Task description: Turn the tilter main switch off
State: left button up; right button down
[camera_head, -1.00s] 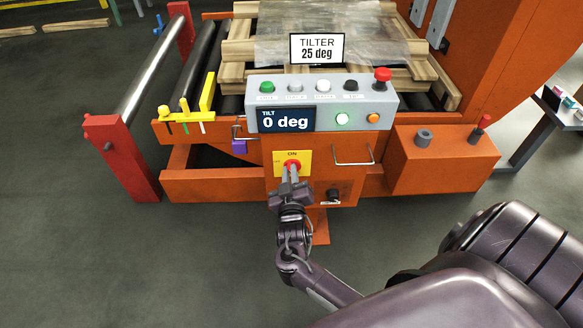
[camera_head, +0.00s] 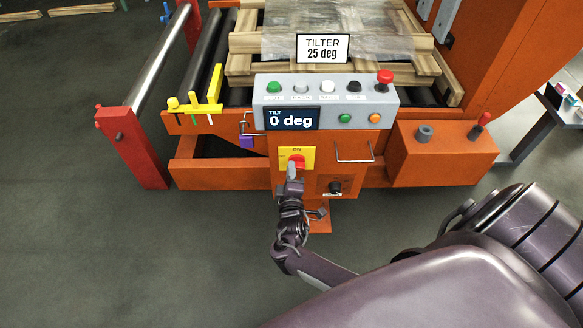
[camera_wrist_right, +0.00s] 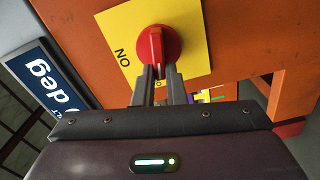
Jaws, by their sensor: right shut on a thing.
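The tilter main switch is a red rotary knob (camera_head: 297,161) on a yellow plate (camera_head: 310,154) on the orange front panel, below the control box. In the right wrist view the red knob (camera_wrist_right: 158,43) and the "ON" mark on its plate (camera_wrist_right: 198,38) show. The knob's grip bar lies crosswise to the direction of the "ON" mark. My right gripper (camera_head: 291,172) is shut on the knob, with its fingers (camera_wrist_right: 161,77) on either side of the grip bar's near end. The fingertips are partly hidden. My left gripper is out of view.
The grey control box (camera_head: 385,97) above has several buttons, a dark green lamp (camera_head: 345,118) and a display (camera_head: 292,118) reading 0 deg. A small black knob (camera_head: 335,187) and a metal handle (camera_head: 355,153) are right of the switch.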

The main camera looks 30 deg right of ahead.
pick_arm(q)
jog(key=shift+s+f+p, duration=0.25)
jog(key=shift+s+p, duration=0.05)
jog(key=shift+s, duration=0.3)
pick_arm(e)
jog(key=shift+a+f+n, duration=0.1)
jog(key=shift+f+n, duration=0.1)
jog(key=shift+n, duration=1)
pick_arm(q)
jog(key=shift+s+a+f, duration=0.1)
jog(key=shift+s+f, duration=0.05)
pick_arm(e)
jog(key=c, duration=1.5)
grip_release()
